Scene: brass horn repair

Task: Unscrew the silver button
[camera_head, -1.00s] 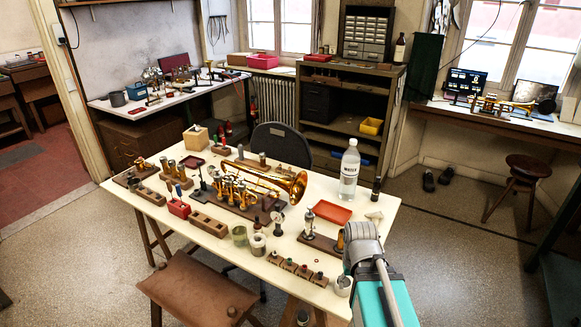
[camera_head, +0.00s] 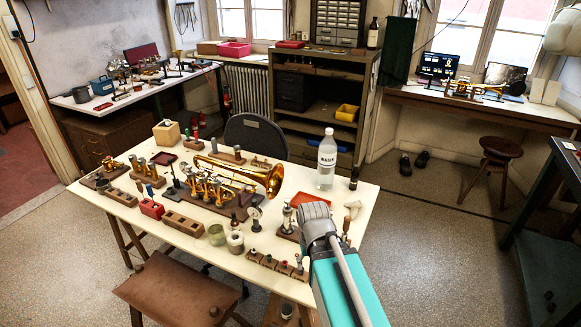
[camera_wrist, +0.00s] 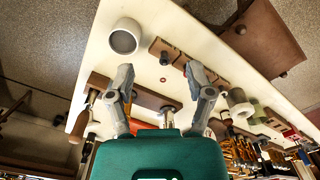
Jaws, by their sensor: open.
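A silver valve (camera_head: 287,218) with a button-like top stands upright on a dark wooden stand on the bench, just left of my arm's end in the head view. In the wrist view, a silver round part (camera_wrist: 168,111), likely the same valve's top, shows just beyond my gripper's body. My gripper (camera_wrist: 160,88) is open, its two grey fingers wide apart with nothing held between them. The wooden stand (camera_wrist: 150,98) runs beneath the fingers. The head view hides the fingers behind my arm. I cannot tell whether they touch anything.
A red tray (camera_head: 292,200), a water bottle (camera_head: 327,160) and a brass trumpet (camera_head: 235,174) crowd the bench (camera_head: 205,258). A brown stool (camera_head: 180,290) stands in front.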

